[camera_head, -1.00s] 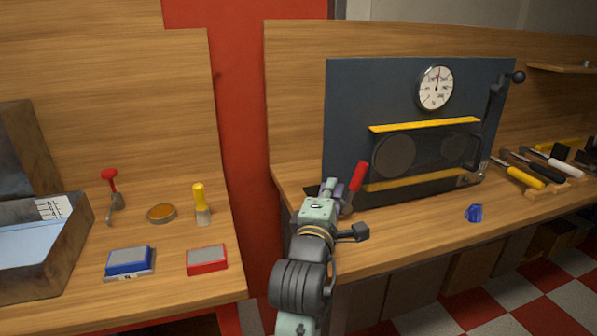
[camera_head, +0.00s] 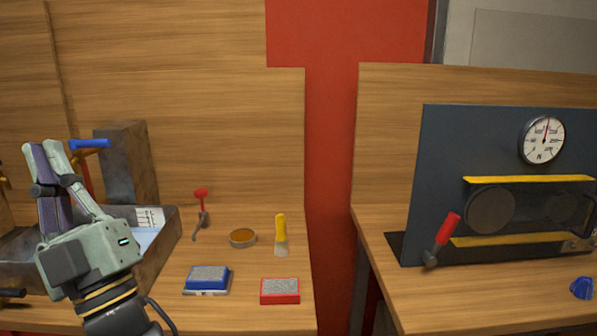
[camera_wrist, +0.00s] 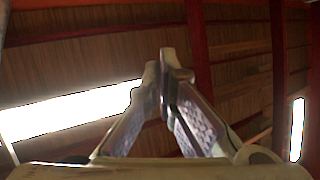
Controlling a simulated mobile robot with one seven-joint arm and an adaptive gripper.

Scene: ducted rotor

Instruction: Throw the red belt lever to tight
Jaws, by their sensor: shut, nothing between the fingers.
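The red-handled belt lever (camera_head: 446,232) sits at the lower left of the dark belt panel (camera_head: 447,150), its handle tilted up to the right. The belt guard with yellow edges (camera_head: 525,180) and the round dial gauge (camera_head: 542,140) are on the same panel. My gripper (camera_head: 42,148) is at the far left, raised in front of the grey parts basin, well away from the lever. Its fingers point up and are closed together with nothing between them. The wrist view also shows the shut fingers (camera_wrist: 166,62) against the ceiling; the lever is not in that view.
On the left bench are a grey basin (camera_head: 160,250), a red-handled tool (camera_head: 201,210), a round tin (camera_head: 243,238), a yellow-handled brush (camera_head: 281,233), a blue block (camera_head: 207,280) and a red block (camera_head: 280,291). A gap separates the benches. A blue piece (camera_head: 582,287) lies on the right bench.

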